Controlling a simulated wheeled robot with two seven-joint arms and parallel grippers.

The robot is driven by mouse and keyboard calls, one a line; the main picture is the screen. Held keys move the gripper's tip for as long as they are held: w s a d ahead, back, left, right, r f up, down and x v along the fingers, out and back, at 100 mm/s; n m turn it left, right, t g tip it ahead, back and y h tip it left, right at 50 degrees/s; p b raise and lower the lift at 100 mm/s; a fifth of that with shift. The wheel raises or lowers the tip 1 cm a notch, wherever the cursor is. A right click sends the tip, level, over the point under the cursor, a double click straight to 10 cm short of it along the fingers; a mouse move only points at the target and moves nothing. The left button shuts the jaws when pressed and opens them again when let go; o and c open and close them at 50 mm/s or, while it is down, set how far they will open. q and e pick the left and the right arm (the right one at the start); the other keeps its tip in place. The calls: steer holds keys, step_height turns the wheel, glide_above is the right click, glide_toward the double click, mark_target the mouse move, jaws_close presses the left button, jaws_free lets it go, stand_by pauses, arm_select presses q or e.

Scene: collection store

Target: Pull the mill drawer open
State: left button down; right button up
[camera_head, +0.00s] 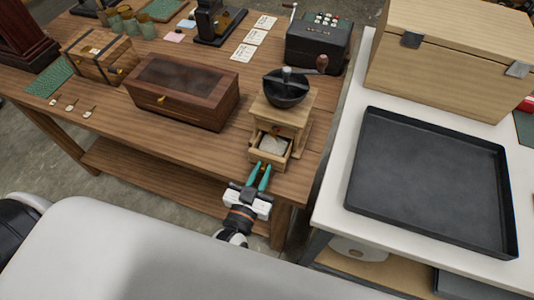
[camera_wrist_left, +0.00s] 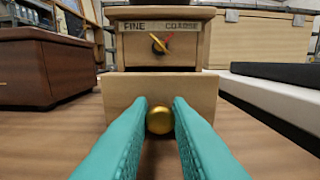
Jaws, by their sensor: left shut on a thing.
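The coffee mill (camera_head: 286,110) stands near the right front of the wooden table, with a dark bowl and crank on top. Its drawer (camera_head: 271,148) sticks out at the front, and something pale lies inside it. In the left wrist view the drawer front (camera_wrist_left: 190,93) is below a FINE–COARSE dial (camera_wrist_left: 160,44). My left gripper (camera_head: 262,175) has teal fingers, shut on the brass drawer knob (camera_wrist_left: 160,120). The fingers (camera_wrist_left: 160,122) sit on either side of the knob. My right gripper is not in view.
A dark wooden box (camera_head: 182,91) stands left of the mill. A black cash register (camera_head: 318,43) is behind it. On the right, a white table holds a black tray (camera_head: 430,180) and a wooden chest (camera_head: 450,55).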

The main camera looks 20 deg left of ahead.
arm_select(q)
steer(key=shift+s+r, duration=0.1)
steer(key=shift+s, duration=0.1)
steer(key=shift+w, duration=0.2)
steer(key=c, duration=1.4)
jaws_free()
steer(key=shift+o, duration=0.2)
steer(key=shift+s, duration=0.1)
steer(key=shift+s+f, duration=0.2)
steer(key=shift+s, duration=0.05)
steer(key=s+b, duration=0.2)
steer(key=s, duration=0.9)
steer(key=shift+s+a+b, duration=0.2)
steer(key=shift+b, duration=0.1)
